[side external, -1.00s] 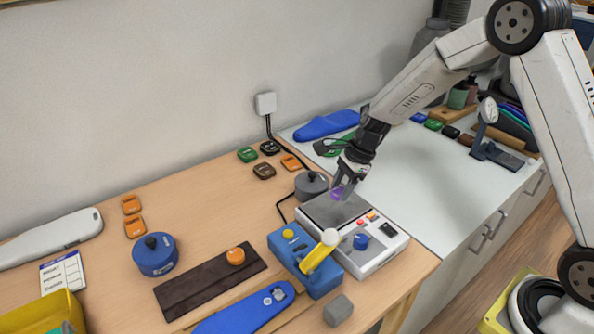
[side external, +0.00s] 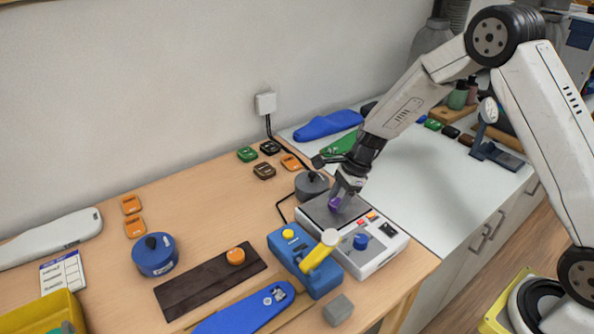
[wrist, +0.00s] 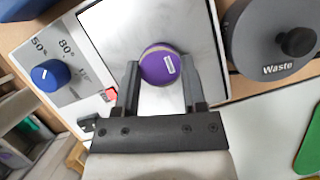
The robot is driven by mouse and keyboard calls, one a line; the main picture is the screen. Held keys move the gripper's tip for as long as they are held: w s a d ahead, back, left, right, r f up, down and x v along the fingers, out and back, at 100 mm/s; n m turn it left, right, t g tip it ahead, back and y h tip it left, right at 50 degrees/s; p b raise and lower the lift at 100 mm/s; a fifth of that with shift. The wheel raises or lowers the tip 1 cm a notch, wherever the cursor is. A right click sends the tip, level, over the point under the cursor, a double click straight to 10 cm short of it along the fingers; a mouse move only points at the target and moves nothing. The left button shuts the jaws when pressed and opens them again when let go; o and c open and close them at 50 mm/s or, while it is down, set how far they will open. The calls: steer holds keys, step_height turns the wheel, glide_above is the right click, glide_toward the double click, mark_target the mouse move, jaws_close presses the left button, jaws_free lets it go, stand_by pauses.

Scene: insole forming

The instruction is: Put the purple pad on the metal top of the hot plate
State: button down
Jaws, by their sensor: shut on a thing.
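The purple pad (wrist: 160,65) is a small round piece with a white label, between the fingers of my gripper (wrist: 160,90) in the wrist view. The pad is over the grey metal top (side external: 322,211) of the hot plate (side external: 374,259). I cannot tell whether it touches the metal. The hot plate has a blue knob (wrist: 45,74) and a red button, with its metal top (wrist: 110,30) bare around the pad.
A grey waste pot (wrist: 268,45) stands close beside the hot plate. A blue device with a yellow lever (side external: 318,257) is at its front left. A dark brown strip (side external: 205,285) lies further left.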

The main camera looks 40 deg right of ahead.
steer(key=shift+c, duration=0.7)
jaws_free()
steer(key=shift+r, duration=0.1)
steer(key=v, duration=1.2)
steer(key=s+a+f+n+h, duration=0.1)
steer(key=s+n+h, duration=0.1)
steer(key=s+n, duration=0.6)
steer(key=s+a+f+n+t+h, duration=0.1)
steer(key=s+a+n+h, duration=0.1)
steer(key=s+n, duration=0.7)
steer(key=shift+s+a+n, duration=0.25)
steer(key=shift+n, duration=1.75)
